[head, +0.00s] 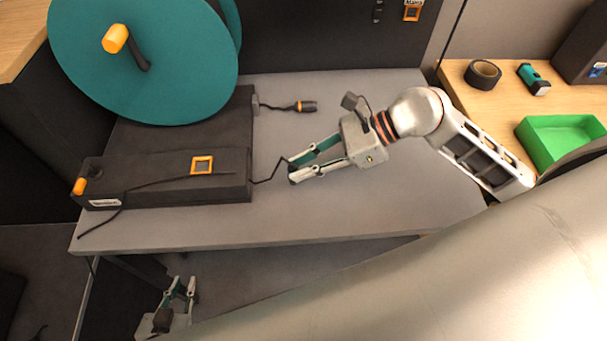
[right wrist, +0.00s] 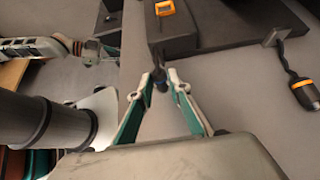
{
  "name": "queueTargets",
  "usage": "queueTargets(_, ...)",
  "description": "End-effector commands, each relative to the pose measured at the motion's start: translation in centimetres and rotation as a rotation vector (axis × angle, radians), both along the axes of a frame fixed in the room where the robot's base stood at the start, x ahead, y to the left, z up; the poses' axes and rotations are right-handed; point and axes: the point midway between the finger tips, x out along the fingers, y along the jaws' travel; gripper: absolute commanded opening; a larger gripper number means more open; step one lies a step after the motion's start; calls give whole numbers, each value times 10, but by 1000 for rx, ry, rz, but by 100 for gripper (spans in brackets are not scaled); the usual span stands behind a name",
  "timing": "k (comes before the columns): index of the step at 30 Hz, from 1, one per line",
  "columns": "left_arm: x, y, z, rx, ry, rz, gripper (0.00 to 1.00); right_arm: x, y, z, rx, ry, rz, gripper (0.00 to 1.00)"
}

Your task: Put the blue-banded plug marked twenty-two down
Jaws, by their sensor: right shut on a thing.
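My right gripper (head: 291,171) is over the grey bench top, right of the black box. In the right wrist view its fingertips (right wrist: 166,78) are closed on a small dark plug with a blue band (right wrist: 160,85). A thin cable runs from that plug to the black box. The fingers hide part of the plug, and I cannot read its number. Another dark plug with an orange band (head: 307,106) lies on the bench behind, on its own cable; it also shows in the right wrist view (right wrist: 308,93). My left gripper (head: 184,285) is empty and open, below the bench's front edge.
The black box (head: 180,180) with an orange-framed label and a large teal reel (head: 145,60) fill the bench's left. The bench top (head: 390,210) is clear at front right. Tape (head: 482,74), a teal tool (head: 533,79) and a green tray (head: 562,125) are on the wooden table.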

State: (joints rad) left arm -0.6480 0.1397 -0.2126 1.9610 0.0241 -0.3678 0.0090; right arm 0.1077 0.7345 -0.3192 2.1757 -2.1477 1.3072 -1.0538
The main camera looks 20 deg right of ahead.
Motion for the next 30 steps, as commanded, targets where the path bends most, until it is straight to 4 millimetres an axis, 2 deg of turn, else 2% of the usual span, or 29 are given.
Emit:
queueTargets(6, 0, 0, -1, -1, -2, 0, 18, 0, 0, -32, 1, 5, -2, 0)
queueTargets(9, 0, 0, -1, -1, -2, 0, 18, 0, 0, -39, 0, 3, -2, 0)
queueTargets(17, 0, 0, -1, 0, -1, 0, 18, 0, 0, -40, -1, 1, -1, 0)
queueTargets(26, -2, 0, -9, 0, 4, 0, 18, 0, 0, -48, -1, 2, 0, 0)
queueTargets(27, -2, 0, -8, 0, 4, 0, 18, 0, 0, -47, -1, 2, 0, 28)
queueTargets(28, -2, 0, -9, 0, 5, 0, 18, 0, 0, -47, -1, 2, 0, 35)
queueTargets(30, -2, 0, -9, 0, 5, 0, 18, 0, 0, -47, -1, 1, -1, 35)
